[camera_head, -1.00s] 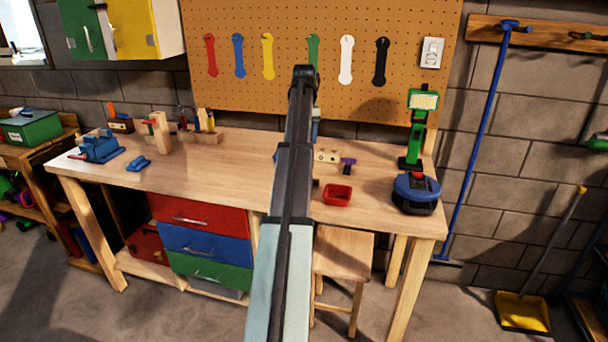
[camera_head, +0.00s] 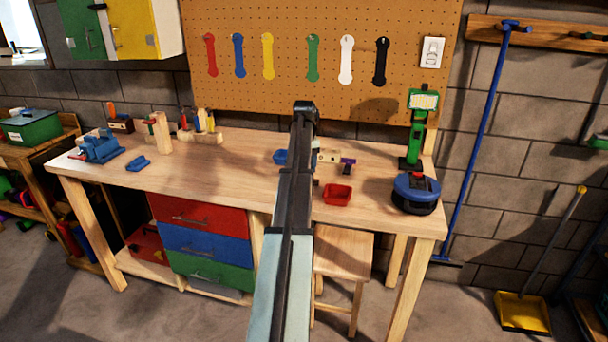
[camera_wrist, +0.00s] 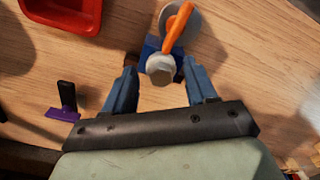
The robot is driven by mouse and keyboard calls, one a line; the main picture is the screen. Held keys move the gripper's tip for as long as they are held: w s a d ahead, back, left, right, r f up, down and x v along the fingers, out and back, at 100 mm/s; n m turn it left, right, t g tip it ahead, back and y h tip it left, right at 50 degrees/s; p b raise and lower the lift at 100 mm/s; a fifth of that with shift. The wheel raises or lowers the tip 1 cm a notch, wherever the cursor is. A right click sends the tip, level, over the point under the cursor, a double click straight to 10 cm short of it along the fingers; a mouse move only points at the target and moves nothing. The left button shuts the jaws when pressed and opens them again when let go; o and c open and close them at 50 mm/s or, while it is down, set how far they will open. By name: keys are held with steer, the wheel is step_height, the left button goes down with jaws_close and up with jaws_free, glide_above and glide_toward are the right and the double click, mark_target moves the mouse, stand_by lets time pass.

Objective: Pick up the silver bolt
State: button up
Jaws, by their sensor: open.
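The silver bolt (camera_wrist: 160,69) shows in the wrist view as a pale hexagonal head, in front of or above a small blue piece (camera_wrist: 151,47). My gripper (camera_wrist: 160,66) is open, with one blue finger on each side of the bolt head and a visible gap to both. I cannot tell whether the fingertips are level with the head or still above it. In the head view my own arm hides the gripper and the bolt.
An orange piece (camera_wrist: 178,27) and a round grey piece lie close beyond the bolt. A red bin (camera_wrist: 62,14) is at upper left, also on the workbench in the head view (camera_head: 337,195). A purple and black piece (camera_wrist: 65,103) lies left of my gripper. A blue-topped device (camera_head: 416,188) stands right.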

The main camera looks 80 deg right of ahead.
jaws_close()
stand_by(0.5)
step_height(320, 180, up, 9)
steer(key=s+d, duration=0.2)
steer(key=d, duration=2.1)
steer(key=shift+r, duration=0.25)
steer(key=shift+d, duration=0.1)
